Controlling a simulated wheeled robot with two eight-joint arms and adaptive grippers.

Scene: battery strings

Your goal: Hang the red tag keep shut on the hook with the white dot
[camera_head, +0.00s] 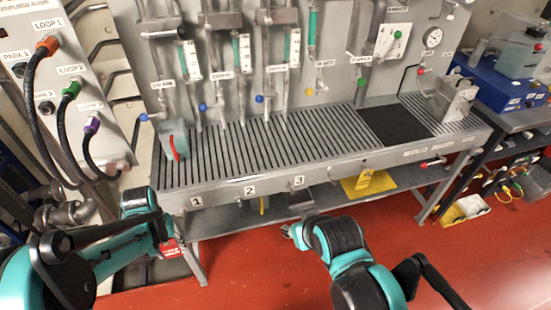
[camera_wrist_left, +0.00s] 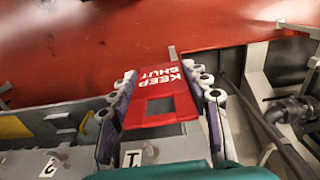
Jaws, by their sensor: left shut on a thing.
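The red tag (camera_wrist_left: 160,100), lettered KEEP SHUT, sits between the two fingers of my left gripper (camera_wrist_left: 160,95) in the left wrist view. The fingers are shut on its sides, and it has a rectangular opening. In the head view my left gripper (camera_head: 166,232) is below the bench's front left corner, mostly behind its own arm, with a bit of the red tag (camera_head: 172,248) showing. A small metal fitting (camera_wrist_left: 149,152) is beside label 1 in the wrist view. I cannot make out a white dot on any hook. My right gripper (camera_head: 293,234) is in front of the bench, its fingers too small to read.
The slatted bench (camera_head: 330,160) has labels 1 (camera_head: 197,201), 2 (camera_head: 250,190) and 3 (camera_head: 299,181) on its front edge. Pipes and valves stand behind. The red floor (camera_head: 240,270) in front is open.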

